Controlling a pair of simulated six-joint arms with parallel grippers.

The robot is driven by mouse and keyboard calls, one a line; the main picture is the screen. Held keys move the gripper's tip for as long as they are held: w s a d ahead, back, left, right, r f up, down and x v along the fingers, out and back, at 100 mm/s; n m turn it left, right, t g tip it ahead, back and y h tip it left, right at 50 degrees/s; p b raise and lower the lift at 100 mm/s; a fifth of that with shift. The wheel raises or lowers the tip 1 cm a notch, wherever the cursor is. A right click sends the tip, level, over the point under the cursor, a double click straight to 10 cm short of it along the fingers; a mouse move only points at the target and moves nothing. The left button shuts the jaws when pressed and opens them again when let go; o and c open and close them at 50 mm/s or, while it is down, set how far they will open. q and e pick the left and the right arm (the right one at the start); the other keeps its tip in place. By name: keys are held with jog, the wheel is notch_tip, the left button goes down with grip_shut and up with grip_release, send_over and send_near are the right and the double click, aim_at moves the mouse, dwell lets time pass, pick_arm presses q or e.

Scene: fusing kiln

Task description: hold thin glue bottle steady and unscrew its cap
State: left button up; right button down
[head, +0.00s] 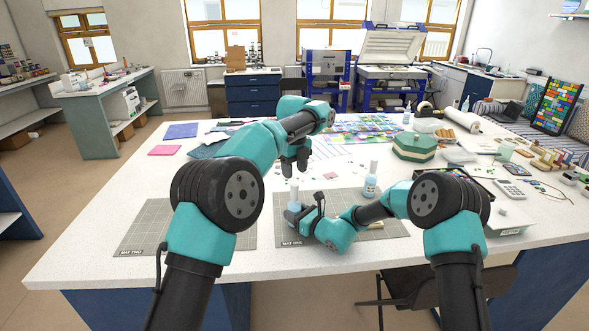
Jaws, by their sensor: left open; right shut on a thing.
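The thin glue bottle (293,211) appears to be the small pale blue bottle standing upright at the back left of the right-hand cutting mat. Its narrow cap (294,190) points up. My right gripper (303,212) is shut on the bottle's body from the right and partly covers it. My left gripper (295,168) points down just above the cap. It is open, and a gap seems to separate it from the cap. A second pale blue bottle (371,186) with a light cap stands apart to the right.
The right cutting mat (345,203) and left cutting mat (140,237) lie on the white table (95,245). A green box (414,148) and a calculator (510,190) stand to the right. Pink (165,150) and blue sheets (181,131) lie at the back left.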

aim_at(295, 185)
pick_arm(q)
jog(key=m, duration=0.6)
jog(key=shift+m, duration=0.4)
jog(key=shift+f, duration=0.15)
jog(key=shift+f, duration=3.9)
jog(key=shift+c, duration=0.3)
